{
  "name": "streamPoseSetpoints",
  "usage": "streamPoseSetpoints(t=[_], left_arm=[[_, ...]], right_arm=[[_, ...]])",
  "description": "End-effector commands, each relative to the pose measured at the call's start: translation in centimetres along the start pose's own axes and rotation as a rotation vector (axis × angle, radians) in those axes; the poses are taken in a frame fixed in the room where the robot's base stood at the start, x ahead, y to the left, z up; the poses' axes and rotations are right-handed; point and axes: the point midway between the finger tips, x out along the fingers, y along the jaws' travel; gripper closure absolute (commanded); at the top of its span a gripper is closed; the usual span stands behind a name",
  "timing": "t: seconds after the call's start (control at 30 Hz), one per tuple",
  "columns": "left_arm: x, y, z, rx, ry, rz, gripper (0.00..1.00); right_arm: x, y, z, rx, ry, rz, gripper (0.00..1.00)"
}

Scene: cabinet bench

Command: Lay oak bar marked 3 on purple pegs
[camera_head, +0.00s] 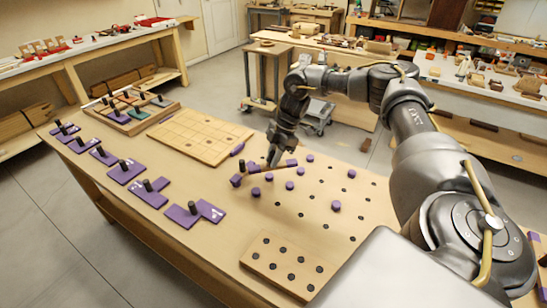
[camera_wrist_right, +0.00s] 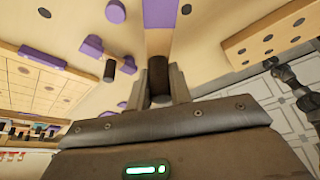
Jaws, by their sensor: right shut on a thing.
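My right gripper (camera_head: 272,162) is shut on the dark upright knob of an oak bar (camera_head: 259,169). The bar has purple parts at its ends and lies level, low over the peg board. In the right wrist view, the gripper (camera_wrist_right: 160,92) grips the knob, and the bar's tan face (camera_wrist_right: 159,42) runs away to a purple part. No number can be read on it. Purple pegs (camera_head: 289,185) stand close around and in front of the bar, with one further off (camera_head: 336,205). I cannot tell whether the bar touches any pegs. My left gripper is not in view.
Several purple plates with dark knobs (camera_head: 126,171) line the bench's left side. A pale gridded board (camera_head: 199,135) and a divided tray (camera_head: 110,122) lie behind. A wooden block with dark holes (camera_head: 267,266) is at the front. Bare bench (camera_head: 225,235) lies to its left.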

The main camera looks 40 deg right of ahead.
Motion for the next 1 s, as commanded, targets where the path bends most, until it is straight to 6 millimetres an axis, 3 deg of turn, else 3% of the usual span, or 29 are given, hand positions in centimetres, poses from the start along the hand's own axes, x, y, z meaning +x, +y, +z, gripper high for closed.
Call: streamPoseSetpoints(t=[0.37, 1.0], left_arm=[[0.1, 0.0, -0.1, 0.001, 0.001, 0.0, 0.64], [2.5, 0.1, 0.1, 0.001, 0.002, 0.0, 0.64]], right_arm=[[0.4, 0.0, 0.2, 0.001, 0.0, -0.001, 1.0], [6.1, 0.0, 2.6, -0.002, 0.004, -0.001, 1.0]])
